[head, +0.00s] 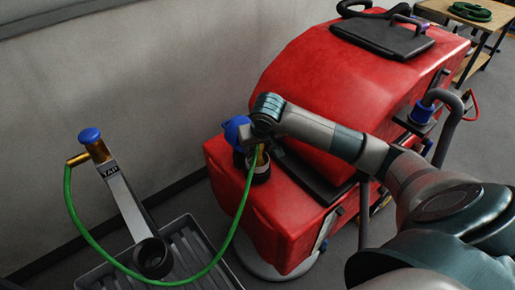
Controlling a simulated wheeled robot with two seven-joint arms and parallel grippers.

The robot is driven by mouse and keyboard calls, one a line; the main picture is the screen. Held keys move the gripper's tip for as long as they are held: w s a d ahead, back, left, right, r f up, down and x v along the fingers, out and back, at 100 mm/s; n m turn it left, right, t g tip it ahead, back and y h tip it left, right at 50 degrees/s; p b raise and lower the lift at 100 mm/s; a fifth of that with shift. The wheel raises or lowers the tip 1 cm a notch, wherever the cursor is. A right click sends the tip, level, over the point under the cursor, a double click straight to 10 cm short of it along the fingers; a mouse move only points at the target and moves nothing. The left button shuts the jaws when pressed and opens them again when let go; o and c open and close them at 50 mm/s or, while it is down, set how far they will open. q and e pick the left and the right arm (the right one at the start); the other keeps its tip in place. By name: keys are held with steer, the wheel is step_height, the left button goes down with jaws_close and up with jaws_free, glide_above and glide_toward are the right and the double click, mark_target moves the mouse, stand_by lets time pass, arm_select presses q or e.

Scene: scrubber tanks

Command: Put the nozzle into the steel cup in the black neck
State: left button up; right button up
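My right gripper (262,145) is at the front left of the red scrubber tank (340,85), just above the black neck (259,174). It appears shut on the brass-coloured nozzle (262,157), which points down at the neck's opening. I cannot tell whether the nozzle's tip is inside the neck or above it. The green hose (245,195) runs from the nozzle down and across to the tap (92,148). The steel cup is hidden in the neck by the nozzle and gripper. My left gripper is out of view.
A blue cap (235,128) stands beside the neck, close to my gripper. The tap post has a black ring (152,257) at its foot, over a grey ribbed tray (188,245). The wall (150,80) is behind. A wooden table (478,20) stands far right.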

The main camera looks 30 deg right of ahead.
mark_target(258, 146)
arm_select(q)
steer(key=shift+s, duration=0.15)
arm_select(e)
steer(key=shift+r, duration=0.15)
steer(key=shift+v, duration=0.75)
steer(key=shift+b+v, duration=0.3)
steer(key=shift+v, duration=0.5)
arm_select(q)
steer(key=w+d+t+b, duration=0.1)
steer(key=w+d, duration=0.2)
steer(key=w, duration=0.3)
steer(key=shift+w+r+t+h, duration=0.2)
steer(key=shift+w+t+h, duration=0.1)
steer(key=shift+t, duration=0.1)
arm_select(e)
steer(key=v, duration=0.9)
